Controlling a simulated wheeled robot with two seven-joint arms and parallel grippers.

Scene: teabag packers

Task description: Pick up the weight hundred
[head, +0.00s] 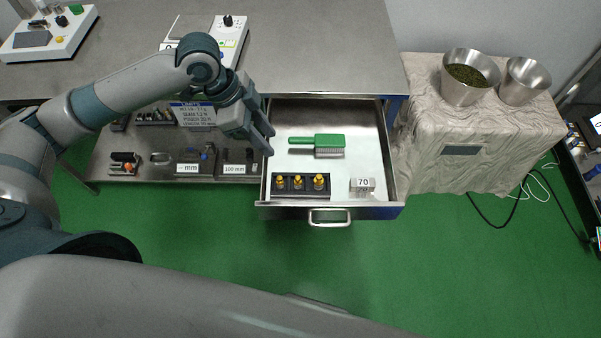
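Three brass weights stand in a row in a black holder (301,195) at the front left of the open drawer. They are the left weight (280,182), the middle weight (298,182) and the right weight (319,182). Their markings are too small to read, so I cannot tell which is the hundred. My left gripper (270,142) is above the drawer's left edge, behind the holder and apart from the weights. Its two fingers are spread with nothing between them. My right gripper is out of view.
The open drawer (381,175) also holds a green brush (325,142) and a block marked 70 (362,185). A steel table (320,50) stands behind, with a lower shelf of parts at left. A cloth-covered stand (490,140) with metal buckets is at right. Green floor lies in front.

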